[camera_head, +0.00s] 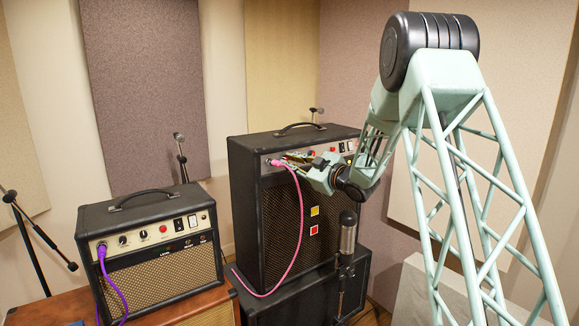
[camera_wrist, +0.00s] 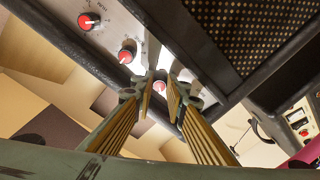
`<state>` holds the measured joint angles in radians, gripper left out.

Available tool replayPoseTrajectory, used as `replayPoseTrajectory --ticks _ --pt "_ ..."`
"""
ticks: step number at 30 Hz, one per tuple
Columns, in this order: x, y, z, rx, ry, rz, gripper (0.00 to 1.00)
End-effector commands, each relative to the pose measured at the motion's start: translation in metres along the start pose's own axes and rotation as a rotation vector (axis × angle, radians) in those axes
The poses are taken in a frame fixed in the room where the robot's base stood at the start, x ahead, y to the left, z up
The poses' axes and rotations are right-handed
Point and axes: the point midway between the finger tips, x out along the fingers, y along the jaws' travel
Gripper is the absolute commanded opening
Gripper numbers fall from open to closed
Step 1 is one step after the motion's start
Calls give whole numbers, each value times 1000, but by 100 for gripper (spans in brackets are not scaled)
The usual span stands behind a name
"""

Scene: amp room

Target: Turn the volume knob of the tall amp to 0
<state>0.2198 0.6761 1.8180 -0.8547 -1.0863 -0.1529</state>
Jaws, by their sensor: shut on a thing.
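The tall amp (camera_head: 279,222) is a black cabinet with a light control panel along its top front edge; the panel also shows in the wrist view (camera_wrist: 110,18). My gripper (camera_head: 292,159) is at the left part of this panel. In the wrist view, my gripper (camera_wrist: 163,80) has its two fingertips shut on a red-capped knob (camera_wrist: 160,87). Two more red-capped knobs, one nearer (camera_wrist: 127,56) and one farther (camera_wrist: 86,21), stand free on the panel. The labels are too small to read, so I cannot tell the held knob's setting.
A pink cable (camera_head: 299,222) plugs into the panel's left end, close beside my gripper. A smaller amp (camera_head: 158,272) with a purple cable (camera_head: 110,276) stands at the left. A microphone (camera_head: 348,232) stands before the tall amp, below my wrist.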

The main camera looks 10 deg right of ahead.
Motion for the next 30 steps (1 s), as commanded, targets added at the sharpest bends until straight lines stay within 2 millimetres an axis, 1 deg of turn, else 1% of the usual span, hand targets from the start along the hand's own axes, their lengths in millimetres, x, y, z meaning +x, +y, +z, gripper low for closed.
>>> replayPoseTrajectory --ticks 6,18,19,23,30 --pt "0 0 1 -39 1 -8 3" --pt "0 0 0 -44 1 -10 3" --pt "0 0 0 -44 1 -10 16" --pt "0 0 0 -44 1 -9 27" --pt "0 0 0 -44 2 -9 27"
